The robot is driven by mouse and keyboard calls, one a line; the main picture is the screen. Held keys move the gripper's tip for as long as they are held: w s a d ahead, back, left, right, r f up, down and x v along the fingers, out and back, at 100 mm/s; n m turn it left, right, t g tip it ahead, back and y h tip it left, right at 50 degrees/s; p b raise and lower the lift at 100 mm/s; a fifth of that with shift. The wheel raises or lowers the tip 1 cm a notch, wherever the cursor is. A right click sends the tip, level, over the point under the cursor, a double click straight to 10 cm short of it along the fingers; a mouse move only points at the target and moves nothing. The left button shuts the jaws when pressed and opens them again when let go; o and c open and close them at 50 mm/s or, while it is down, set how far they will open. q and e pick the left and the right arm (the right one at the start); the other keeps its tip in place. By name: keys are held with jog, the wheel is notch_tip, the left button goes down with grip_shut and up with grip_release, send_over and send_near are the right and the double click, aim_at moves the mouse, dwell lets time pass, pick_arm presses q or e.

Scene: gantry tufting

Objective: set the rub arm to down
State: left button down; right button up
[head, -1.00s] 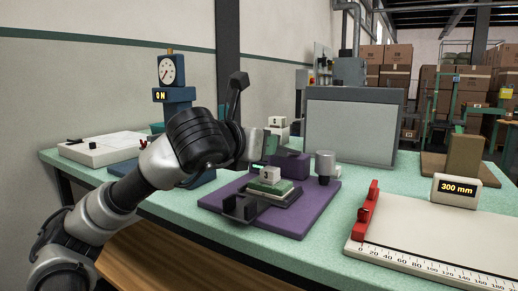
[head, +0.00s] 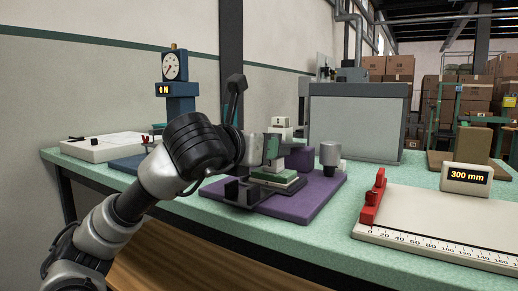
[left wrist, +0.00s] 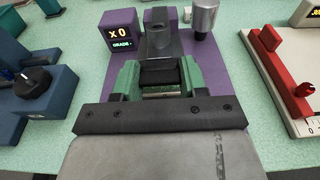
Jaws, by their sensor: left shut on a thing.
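The rub tester stands on a purple base plate (head: 312,200) in the head view. In the left wrist view a dark grey rub arm (left wrist: 160,38) runs from the far side toward a dark block between my fingers. My left gripper (left wrist: 160,78) has green fingers closed on that dark end. In the head view the gripper (head: 271,150) is just above a pale and green block (head: 276,178) and covers most of the arm. I cannot tell the arm's exact tilt. A purple display block (left wrist: 119,30) reads X 0, GRADE -. My right gripper is not in view.
A silver cylinder (head: 330,154) stands on the plate's right side. A blue unit with a gauge (head: 174,85) reads ON at the left. A ruled board with a red stop (head: 374,196) and a 300 mm display (head: 466,178) is at the right. A grey panel (head: 355,125) stands behind.

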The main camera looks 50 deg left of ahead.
pick_arm(q)
jog(key=shift+f, duration=0.25)
dwell(0.3)
jog(key=c, duration=0.6)
grip_release()
jog(key=shift+r, duration=0.1)
jog(key=v, duration=1)
jog(key=shift+s, duration=0.4)
jog(key=shift+d, duration=0.1)
